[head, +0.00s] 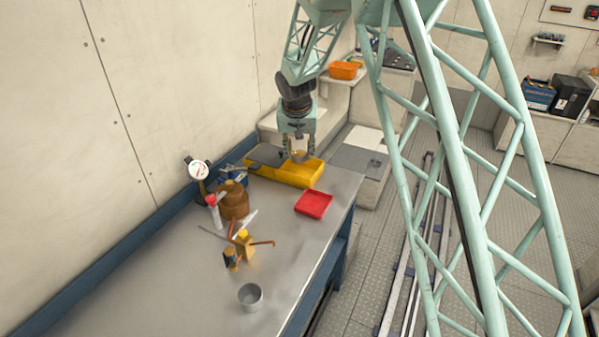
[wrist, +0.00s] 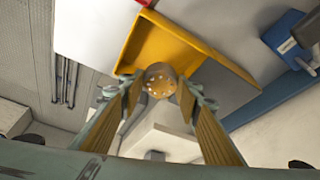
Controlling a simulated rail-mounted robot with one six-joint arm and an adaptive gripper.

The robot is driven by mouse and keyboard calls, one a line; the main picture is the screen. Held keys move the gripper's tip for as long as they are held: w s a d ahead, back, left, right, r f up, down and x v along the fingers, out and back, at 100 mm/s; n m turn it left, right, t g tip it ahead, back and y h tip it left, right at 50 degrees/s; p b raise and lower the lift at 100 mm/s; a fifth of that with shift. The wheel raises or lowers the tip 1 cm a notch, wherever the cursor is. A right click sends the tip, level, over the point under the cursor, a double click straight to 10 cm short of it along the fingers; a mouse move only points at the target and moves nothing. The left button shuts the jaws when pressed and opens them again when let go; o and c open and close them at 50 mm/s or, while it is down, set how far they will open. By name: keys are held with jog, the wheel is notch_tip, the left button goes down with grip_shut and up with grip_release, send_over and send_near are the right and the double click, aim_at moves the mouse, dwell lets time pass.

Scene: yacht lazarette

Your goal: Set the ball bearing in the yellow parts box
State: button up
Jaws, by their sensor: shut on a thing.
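The ball bearing (wrist: 160,79) is a round, brownish metal piece with light spots, held between my fingertips in the wrist view. In the head view it shows only faintly at the lower end of my gripper (head: 299,156). My gripper (wrist: 159,85) is shut on it and points down over the yellow parts box (head: 312,178), at the far end of the grey bench. In the wrist view the yellow parts box (wrist: 140,50) lies just beyond the bearing, its open inside in view. The exact height of the bearing above the box cannot be told.
A red tray (head: 313,205) lies in front of the yellow box. A brown pot (head: 235,201), a gauge (head: 199,170), a blue tool (head: 233,174) and small parts stand to the left. A grey cup (head: 250,296) stands nearer. The bench's right side is mostly clear.

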aim_at(299, 161)
jog(key=shift+f, duration=1.9)
jog(key=shift+f, duration=0.1)
jog(key=shift+f+b, duration=0.6)
jog(key=shift+f, duration=1.2)
jog(key=shift+f, duration=0.15)
jog(key=o, duration=0.7)
jog(key=shift+r, duration=0.2)
